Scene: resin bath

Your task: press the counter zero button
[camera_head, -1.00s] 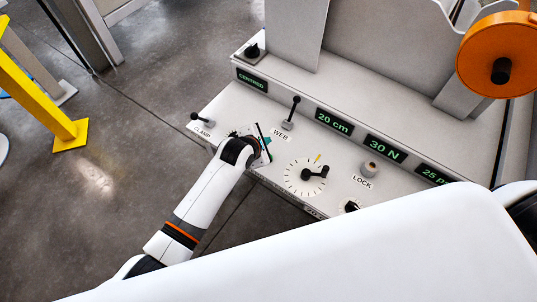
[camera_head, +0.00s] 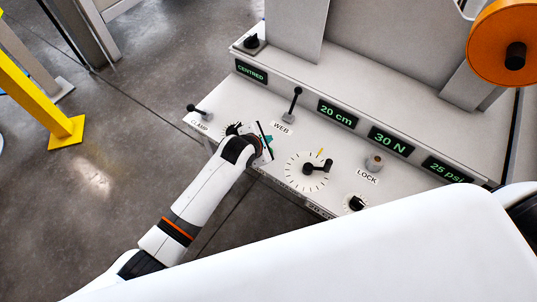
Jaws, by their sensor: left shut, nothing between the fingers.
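The control panel (camera_head: 330,178) is a pale sloped console with levers, dials and green readouts. My left gripper (camera_head: 262,142) is over the left part of the panel, between the CLAMP lever (camera_head: 198,112) and the dial (camera_head: 308,169). It is shut and empty, and its wrist hides much of it. I see no button labelled counter zero; the panel under my gripper and the lower right part behind my white body are hidden. A round grey-brown knob (camera_head: 375,161) stands above the LOCK label. My right gripper is out of view.
Readouts show CENTRED (camera_head: 252,72), 20 cm (camera_head: 337,113), 30 N (camera_head: 391,141) and 25 psi (camera_head: 444,169). An orange roll (camera_head: 495,45) is at upper right. A yellow post (camera_head: 40,95) stands on the left.

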